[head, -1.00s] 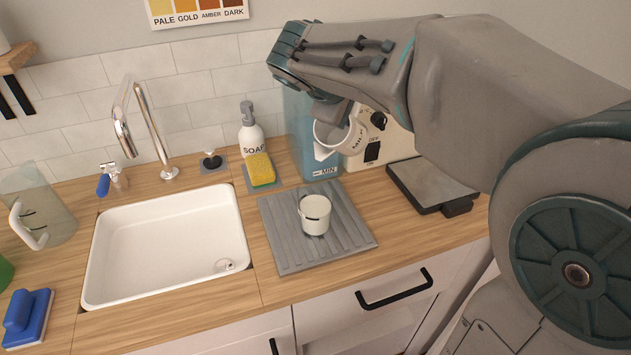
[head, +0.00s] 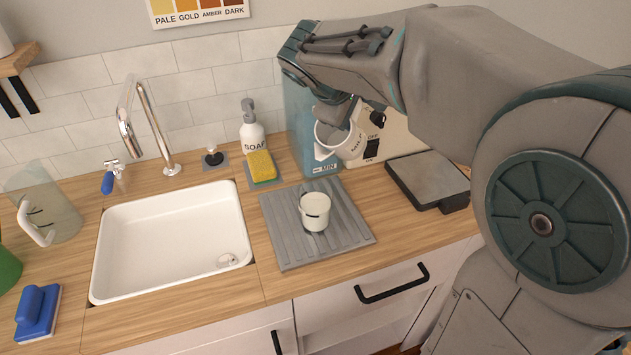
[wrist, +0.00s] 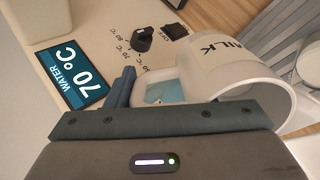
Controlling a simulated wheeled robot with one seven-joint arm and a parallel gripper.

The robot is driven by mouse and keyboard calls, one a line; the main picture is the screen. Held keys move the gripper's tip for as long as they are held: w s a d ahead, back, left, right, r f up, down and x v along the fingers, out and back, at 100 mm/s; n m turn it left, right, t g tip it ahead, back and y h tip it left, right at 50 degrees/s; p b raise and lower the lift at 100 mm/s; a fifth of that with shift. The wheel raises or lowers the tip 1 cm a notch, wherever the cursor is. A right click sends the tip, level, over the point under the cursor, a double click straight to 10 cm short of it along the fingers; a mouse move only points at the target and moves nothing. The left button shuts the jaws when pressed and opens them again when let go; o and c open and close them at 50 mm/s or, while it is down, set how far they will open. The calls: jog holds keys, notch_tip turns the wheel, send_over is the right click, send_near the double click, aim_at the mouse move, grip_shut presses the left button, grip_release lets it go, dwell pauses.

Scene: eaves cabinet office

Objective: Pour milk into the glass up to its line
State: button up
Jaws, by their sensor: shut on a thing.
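The white milk jug (head: 352,145), lettered MILK, hangs in the air, tilted, with its mouth and spout toward the left. My gripper (head: 345,105) is shut on its handle; the jug also shows in the wrist view (wrist: 262,75), beside the finger (wrist: 125,88). No stream of milk shows. The small glass (head: 315,212) stands upright on the ribbed grey mat (head: 283,240), below and in front of the jug. It looks white inside, with a dark mark on its side; the exact level against its line is too small to tell.
A water dispenser (head: 393,140) with a blue tank stands behind the jug. A yellow sponge (head: 261,166) and soap bottle (head: 250,130) stand behind the mat. The sink (head: 170,240) is at left, a clear pitcher (head: 50,205) beyond it. A dark flat tray (head: 428,180) lies right.

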aim_at(354, 118)
jog(key=shift+w+d+f+g+y+p, duration=0.15)
jog(key=shift+f+g+y+p, duration=0.2)
jog(key=shift+p, duration=0.7)
jog(key=shift+w+d+f+g+y+p, duration=0.1)
jog(key=shift+f+g+y+p, duration=0.25)
jog(key=shift+p, duration=0.65)
jog(key=shift+f+g+p, duration=0.4)
jog(key=shift+f+p, duration=0.1)
jog(key=shift+f, duration=0.15)
jog(key=shift+r+y+p, duration=0.25)
jog(key=shift+y+p, duration=0.05)
jog(key=shift+p, duration=0.75)
jog(key=g+y+p, duration=0.1)
jog(key=p, duration=0.3)
jog(key=g+y+p, duration=0.1)
jog(key=g+p, duration=0.1)
jog(key=p, duration=0.2)
jog(key=shift+s+a+f, duration=0.1)
jog(key=shift+s+f, duration=0.05)
jog(key=shift+f+g+y+p, duration=0.3)
jog(key=shift+g+p, duration=0.1)
jog(key=shift+p, duration=0.25)
jog(key=shift+s+a+f+g+p, duration=0.2)
jog(key=shift+g+p, duration=0.1)
jog(key=shift+p, duration=0.3)
jog(key=shift+f+y, duration=0.3)
jog(key=shift+y, duration=0.1)
jog(key=shift+a, duration=0.1)
jog(key=shift+s, duration=0.1)
